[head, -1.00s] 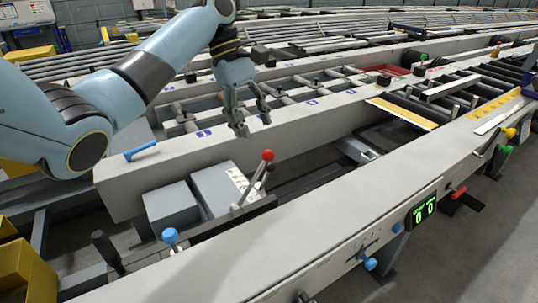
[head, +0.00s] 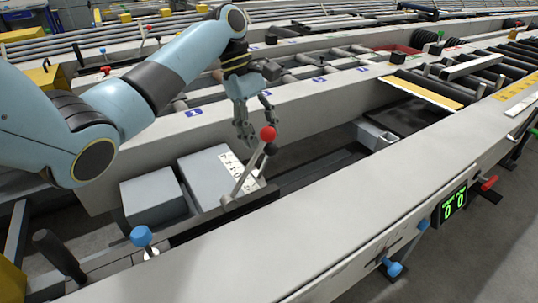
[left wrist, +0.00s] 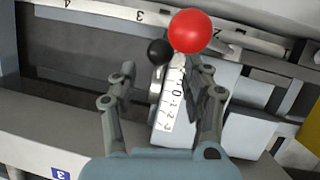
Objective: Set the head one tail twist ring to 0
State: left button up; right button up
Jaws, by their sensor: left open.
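No part is plainly marked as the head one tail twist ring, and I cannot tell which one it is. A lever with a red ball (head: 268,133) and a smaller black ball (head: 271,149) stands beside a grey box with a white number plate (head: 238,172). My left gripper (head: 257,127) is open, just behind the red ball. In the left wrist view the red ball (left wrist: 190,31) and black ball (left wrist: 160,51) lie beyond the open fingertips (left wrist: 165,78). The number plate (left wrist: 172,108) shows between the fingers. My right gripper is not in view.
A long grey beam (head: 330,225) runs across the front, with a green display (head: 454,204) reading 0 0, a red knob (head: 489,183) and a blue knob (head: 391,267). A blue-topped handle (head: 141,236) and a black handle (head: 58,254) stand at the left. Rollers lie behind.

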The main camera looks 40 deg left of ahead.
aim_at(269, 153)
pick_arm(q)
jog(key=x, duration=0.5)
jog(key=shift+f+b, duration=0.25)
jog(key=shift+b, duration=0.15)
grip_shut()
